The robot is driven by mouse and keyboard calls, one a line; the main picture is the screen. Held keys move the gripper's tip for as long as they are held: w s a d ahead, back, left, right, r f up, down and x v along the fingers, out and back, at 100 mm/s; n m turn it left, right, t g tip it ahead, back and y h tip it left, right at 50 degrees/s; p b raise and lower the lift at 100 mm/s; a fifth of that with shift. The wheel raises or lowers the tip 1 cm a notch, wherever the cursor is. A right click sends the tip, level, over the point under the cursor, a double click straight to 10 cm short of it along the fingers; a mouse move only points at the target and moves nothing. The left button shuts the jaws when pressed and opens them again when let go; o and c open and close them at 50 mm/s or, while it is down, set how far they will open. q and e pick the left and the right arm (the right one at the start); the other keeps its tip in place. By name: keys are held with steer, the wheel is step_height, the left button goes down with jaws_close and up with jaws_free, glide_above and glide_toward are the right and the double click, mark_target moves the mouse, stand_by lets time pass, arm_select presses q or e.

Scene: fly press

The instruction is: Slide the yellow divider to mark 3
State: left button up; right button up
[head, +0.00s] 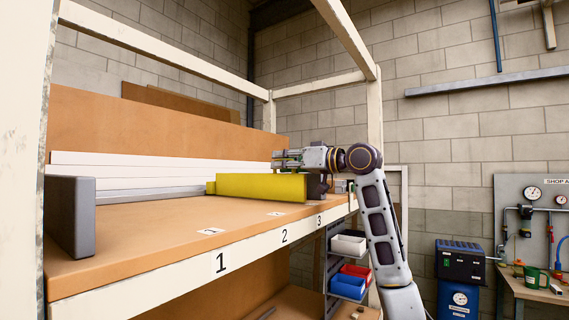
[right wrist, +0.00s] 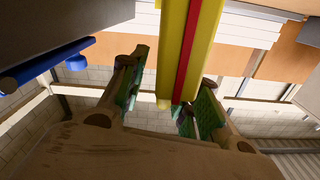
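The yellow divider (head: 262,187) stands upright on the brown shelf board (head: 150,228), with a dark block (head: 315,186) at its right end. That end is close to the small card by mark 3 (head: 319,221); I cannot tell if they line up. Marks 2 (head: 284,236) and 1 (head: 221,262) are further left along the front edge. My right gripper (head: 280,159) is behind and above the divider's right part. In the right wrist view its fingers (right wrist: 160,85) are apart, with the red-striped divider (right wrist: 188,50) between or just beyond them; contact is unclear. My left gripper is out of view.
A dark grey block (head: 70,215) stands at the shelf's left end. White planks (head: 150,168) lie along the back. White posts and rails (head: 374,110) frame the shelf. Coloured bins (head: 348,284) hang below right. The board between the grey block and the divider is clear.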

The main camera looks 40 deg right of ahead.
steer(key=shift+s+d, duration=0.25)
steer(key=shift+s, duration=0.1)
steer(key=v, duration=1.1)
steer(key=shift+a, duration=0.25)
steer(key=shift+s, duration=0.1)
